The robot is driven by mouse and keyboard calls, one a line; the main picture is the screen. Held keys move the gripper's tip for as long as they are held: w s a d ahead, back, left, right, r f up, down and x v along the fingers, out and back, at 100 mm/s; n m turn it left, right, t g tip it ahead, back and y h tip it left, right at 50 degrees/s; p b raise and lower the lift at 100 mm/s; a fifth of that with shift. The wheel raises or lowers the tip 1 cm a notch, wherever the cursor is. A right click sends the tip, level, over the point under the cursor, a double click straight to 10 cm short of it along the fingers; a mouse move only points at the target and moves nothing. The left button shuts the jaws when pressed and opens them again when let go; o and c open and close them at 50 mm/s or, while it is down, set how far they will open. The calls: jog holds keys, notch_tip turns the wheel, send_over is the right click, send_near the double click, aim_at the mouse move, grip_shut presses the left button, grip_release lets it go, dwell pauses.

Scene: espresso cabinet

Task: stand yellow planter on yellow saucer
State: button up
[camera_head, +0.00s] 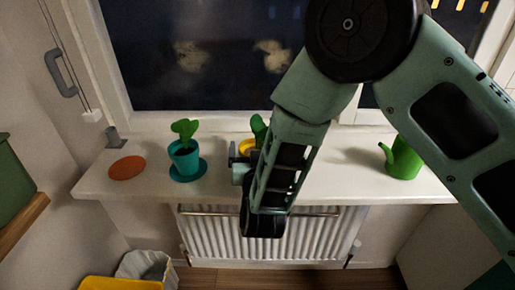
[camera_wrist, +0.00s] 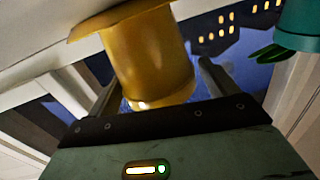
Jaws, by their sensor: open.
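The yellow planter (camera_wrist: 150,55) appears upside down in the wrist view, which is inverted. Its base meets the yellow saucer (camera_wrist: 88,27), a flat disc along the top of that view; the planter looks upright on it. In the head view the yellow planter (camera_head: 246,147) is mostly hidden behind my arm, with a green plant (camera_head: 258,128) above it; the saucer is hidden there. My gripper (camera_wrist: 155,86) is open, its fingers on either side of the planter's upper part. I cannot tell whether they touch it.
On the white windowsill (camera_head: 335,185) a teal planter (camera_head: 184,157) stands on a teal saucer (camera_head: 188,175), left of my gripper. An orange saucer (camera_head: 127,168) lies further left. A green watering can (camera_head: 404,160) stands to the right. The window is behind; a radiator (camera_head: 320,235) is below.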

jog(key=shift+s+r, duration=0.1)
jog(key=shift+r, duration=0.15)
jog(key=s+n+g+y+b, duration=0.35)
jog(key=s+g, duration=0.85)
jog(key=s, duration=0.6)
jog(key=s+d+r+n+g+h, duration=0.3)
jog(key=s+d+g, duration=0.3)
jog(key=s+d, duration=0.6)
jog(key=shift+s+d+r+n+h, duration=0.25)
jog(key=shift+d+n+h, duration=0.3)
jog(key=shift+d+h, duration=0.3)
jog(key=shift+d, duration=0.1)
